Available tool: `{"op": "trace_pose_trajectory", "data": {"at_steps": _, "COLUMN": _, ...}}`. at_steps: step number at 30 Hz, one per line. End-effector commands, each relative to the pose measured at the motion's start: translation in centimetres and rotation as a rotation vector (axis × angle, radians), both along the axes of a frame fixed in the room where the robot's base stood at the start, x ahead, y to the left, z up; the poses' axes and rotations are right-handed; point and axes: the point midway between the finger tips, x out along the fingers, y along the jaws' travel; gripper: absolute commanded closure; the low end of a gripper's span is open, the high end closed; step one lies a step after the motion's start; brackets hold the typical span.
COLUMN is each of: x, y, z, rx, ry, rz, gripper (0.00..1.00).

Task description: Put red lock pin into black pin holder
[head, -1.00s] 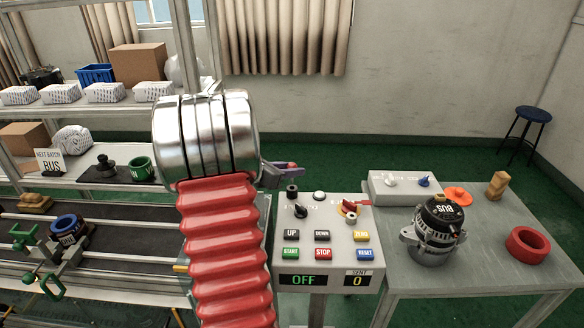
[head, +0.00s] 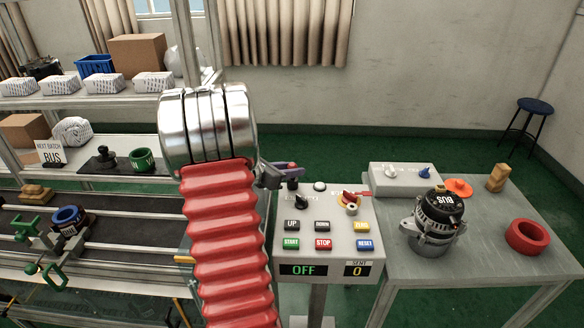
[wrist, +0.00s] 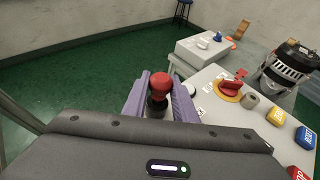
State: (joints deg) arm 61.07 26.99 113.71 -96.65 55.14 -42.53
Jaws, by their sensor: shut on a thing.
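My gripper (head: 284,171) is at the back left corner of the grey control box, just above the black pin holder (head: 293,184). In the wrist view my gripper (wrist: 158,105) has its purple jaws shut on the red lock pin (wrist: 160,84). The pin's round red head stands up between the jaws, with a black part below it. I cannot tell whether that black part belongs to the pin or the holder. In the head view only a little red of the pin shows, and its lower end is hidden.
The control box (head: 324,270) carries a black knob, a red switch (head: 352,197) on a yellow disc and several buttons. To the right, a grey table (head: 470,262) holds an alternator (head: 437,215) and a red ring (head: 527,237). A conveyor (head: 120,219) lies left.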

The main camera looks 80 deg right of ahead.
Motion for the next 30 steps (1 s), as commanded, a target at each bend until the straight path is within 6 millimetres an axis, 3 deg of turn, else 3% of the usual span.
{"op": "trace_pose_trajectory", "data": {"at_steps": 12, "x": -0.1, "y": 0.0, "z": -1.4, "rx": 0.000, "ry": 0.001, "rz": -0.002, "gripper": 0.97}}
{"op": "trace_pose_trajectory", "data": {"at_steps": 25, "x": -0.1, "y": 0.0, "z": -1.6, "rx": 0.000, "ry": 0.000, "rz": -0.001, "gripper": 0.97}}
{"op": "trace_pose_trajectory", "data": {"at_steps": 26, "x": -0.1, "y": 0.0, "z": -1.6, "rx": 0.000, "ry": 0.000, "rz": -0.001, "gripper": 0.74}}
{"op": "trace_pose_trajectory", "data": {"at_steps": 30, "x": -0.1, "y": 0.0, "z": -1.6, "rx": 0.000, "ry": 0.000, "rz": -0.001, "gripper": 0.64}}
